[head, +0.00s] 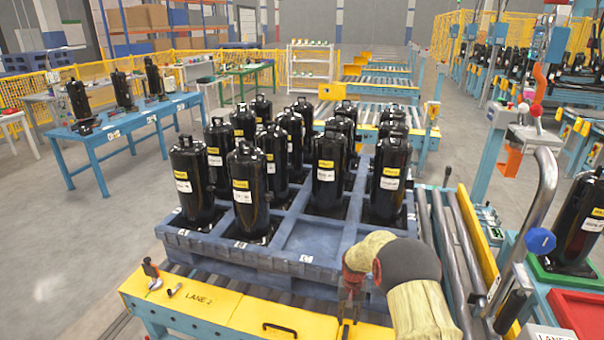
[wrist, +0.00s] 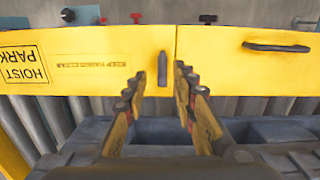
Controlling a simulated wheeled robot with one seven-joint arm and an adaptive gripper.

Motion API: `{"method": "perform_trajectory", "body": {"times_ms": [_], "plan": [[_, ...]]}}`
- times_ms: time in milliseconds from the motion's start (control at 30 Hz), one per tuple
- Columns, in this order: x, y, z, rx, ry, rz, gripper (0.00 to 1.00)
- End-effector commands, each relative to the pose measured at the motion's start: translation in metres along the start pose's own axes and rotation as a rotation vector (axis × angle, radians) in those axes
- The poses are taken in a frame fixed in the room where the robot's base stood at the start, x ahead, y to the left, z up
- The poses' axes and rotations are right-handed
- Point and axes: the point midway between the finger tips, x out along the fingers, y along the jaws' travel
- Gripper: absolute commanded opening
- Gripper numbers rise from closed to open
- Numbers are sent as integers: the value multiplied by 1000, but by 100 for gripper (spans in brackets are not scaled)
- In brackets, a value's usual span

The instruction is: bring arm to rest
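My arm, in a tan and grey cover (head: 405,270), reaches in from the bottom right of the head view. My gripper (head: 350,305) points down at the pallet's front edge, over the yellow panel marked LANE 2 (head: 255,315). In the wrist view my gripper (wrist: 160,80) has its two fingers apart, with nothing held between them. A small grey upright piece (wrist: 162,68) on the yellow panel shows beyond the gap. I cannot tell how far the fingertips are from the panel.
A blue pallet (head: 305,263) bears several black compressors (head: 250,190); its front middle compartment (head: 305,240) is empty.

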Motion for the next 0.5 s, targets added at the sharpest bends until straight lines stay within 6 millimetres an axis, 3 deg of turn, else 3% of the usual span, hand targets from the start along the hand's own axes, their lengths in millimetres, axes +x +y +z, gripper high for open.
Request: {"method": "perform_trajectory", "body": {"times_ms": [100,167,367,500], "plan": [[15,10,38,-36,-75,19,27],[7,15,56,-59,-100,24,27],[-44,27,100,-115,-122,26,27],[-90,35,129,-149,-113,22,27]]}}
